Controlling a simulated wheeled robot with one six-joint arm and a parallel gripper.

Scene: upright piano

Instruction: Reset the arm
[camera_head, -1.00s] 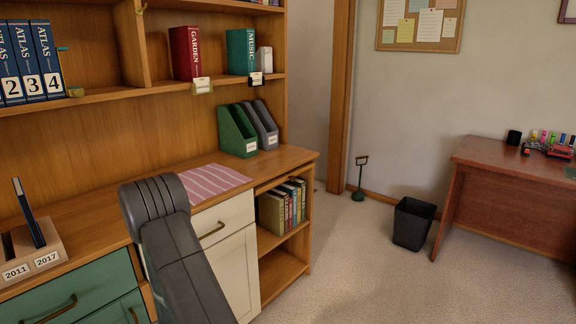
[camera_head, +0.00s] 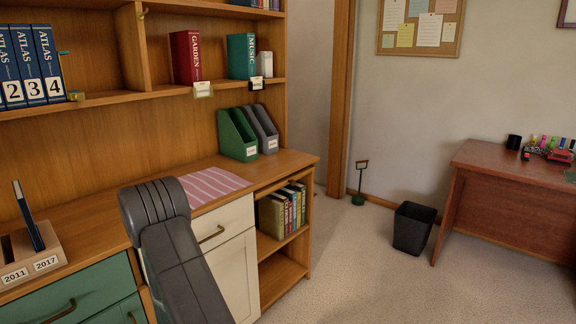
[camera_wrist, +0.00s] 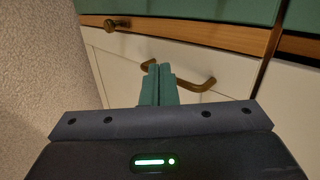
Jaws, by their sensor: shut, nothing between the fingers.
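My gripper (camera_wrist: 157,84) shows in the wrist view, its two green fingers pressed together with nothing between them. It is in front of a white cabinet panel with a brass bar handle (camera_wrist: 196,84). The fingers overlap part of that handle in the picture; I cannot tell whether they touch it. My dark arm link (camera_head: 178,255) shows in the head view before the cabinet, and the gripper itself is out of sight there.
A wooden cabinet (camera_head: 240,172) with shelves, books and a striped mat (camera_head: 217,185) fills the left. A black waste bin (camera_head: 412,229) and a reddish desk (camera_head: 505,170) stand at right. The carpet between is clear. A green-and-brass stand (camera_head: 360,182) is near the wall.

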